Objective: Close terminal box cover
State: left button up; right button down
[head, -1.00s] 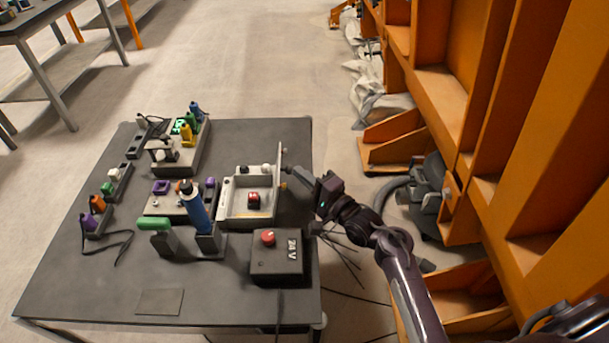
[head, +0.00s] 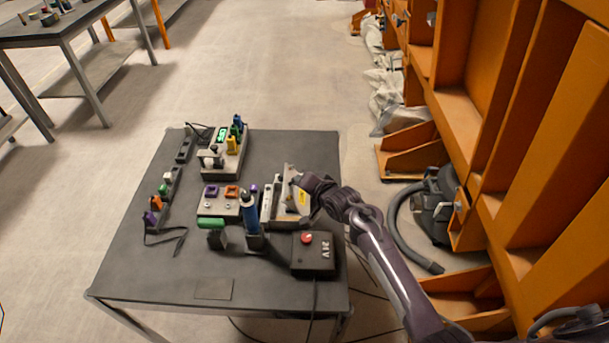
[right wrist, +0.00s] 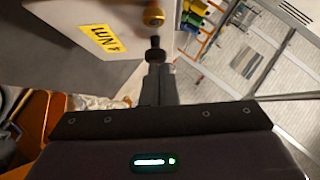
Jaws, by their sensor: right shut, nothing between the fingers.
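The terminal box (head: 268,203) is a pale box on the dark table, mostly hidden behind its cover. The cover (head: 290,204) is a light panel with a yellow label, tilted over the box and partly closed. In the right wrist view the cover (right wrist: 72,32) fills the upper left, with a brass-coloured knob (right wrist: 153,16) at its edge. My right gripper (head: 293,178) is shut and empty at the cover's outer side, near its far end. Its closed fingertips (right wrist: 155,45) are close to the knob; I cannot tell whether they touch. My left gripper is out of view.
A black 24V box with a red button (head: 307,238) stands in front of the terminal box. The table's front left (head: 150,270) is clear.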

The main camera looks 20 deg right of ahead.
aim_at(287, 178)
jog(key=a, duration=0.1)
jog(key=a+n+h, duration=0.1)
jog(key=a+g, duration=0.1)
jog(key=shift+w+f+h, duration=0.3)
jog(key=shift+w, duration=0.1)
pick_arm(q)
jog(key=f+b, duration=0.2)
jog(key=b, duration=0.1)
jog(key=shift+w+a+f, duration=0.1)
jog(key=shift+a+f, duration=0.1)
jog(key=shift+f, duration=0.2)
pick_arm(e)
jog(key=w+a+f+n+h, duration=0.1)
jog(key=a+f, duration=0.4)
jog(key=shift+w+a, duration=0.15)
jog(key=shift+w, duration=0.15)
pick_arm(q)
jog(key=shift+b, duration=0.3)
pick_arm(e)
jog(key=shift+f, duration=0.2)
jog(key=shift+s, duration=0.2)
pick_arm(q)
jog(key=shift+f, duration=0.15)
pick_arm(e)
jog(key=v, duration=0.7)
jog(key=shift+r, duration=0.45)
jog(key=shift+s, duration=0.1)
